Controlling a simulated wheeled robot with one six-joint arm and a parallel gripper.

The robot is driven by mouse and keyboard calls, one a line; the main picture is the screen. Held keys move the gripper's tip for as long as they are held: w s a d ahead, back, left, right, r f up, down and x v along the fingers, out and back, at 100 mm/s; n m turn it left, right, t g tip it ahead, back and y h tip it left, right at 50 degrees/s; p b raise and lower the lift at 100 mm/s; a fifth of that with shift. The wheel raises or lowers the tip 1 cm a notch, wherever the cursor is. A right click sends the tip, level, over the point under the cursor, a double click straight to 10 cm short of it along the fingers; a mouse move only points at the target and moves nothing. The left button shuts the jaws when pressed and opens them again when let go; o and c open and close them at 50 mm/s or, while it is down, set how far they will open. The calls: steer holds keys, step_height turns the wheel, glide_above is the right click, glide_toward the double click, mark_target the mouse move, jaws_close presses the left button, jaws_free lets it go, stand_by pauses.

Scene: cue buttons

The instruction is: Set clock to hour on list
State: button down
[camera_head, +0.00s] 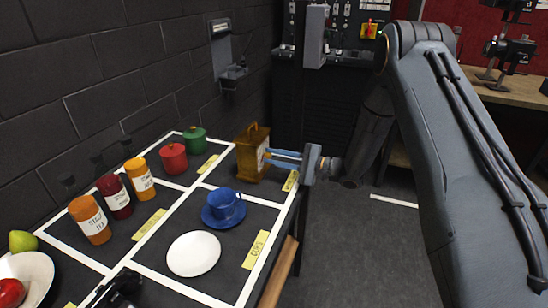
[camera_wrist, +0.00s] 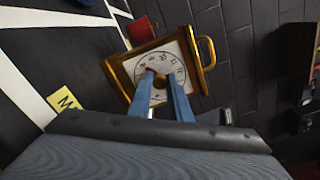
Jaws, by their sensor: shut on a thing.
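The clock (camera_head: 246,154) is a golden-brown box with a top handle, standing at the far right of the table. In the wrist view the clock (camera_wrist: 121,75) appears tilted, with a white numbered dial (camera_wrist: 181,54) facing me. My gripper (camera_head: 268,157) reaches the dial from the right. In the wrist view the blue fingers of my gripper (camera_wrist: 161,77) are at the middle of the dial, shut on the clock's pointer, which they largely hide. A small red mark shows beside the left fingertip. The set hour cannot be read. I cannot make out a list.
A blue cup (camera_head: 224,204) on a saucer and a white plate (camera_head: 193,253) stand in front of the clock. Red (camera_head: 173,159) and green (camera_head: 195,140) canisters and several labelled jars (camera_head: 90,219) line the wall side. Yellow labels (camera_head: 256,249) lie on the table.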

steer(key=c, duration=1.6)
jaws_free()
steer(key=shift+c, duration=0.2)
steer(key=shift+b+v, duration=0.9)
steer(key=shift+v, duration=3.05)
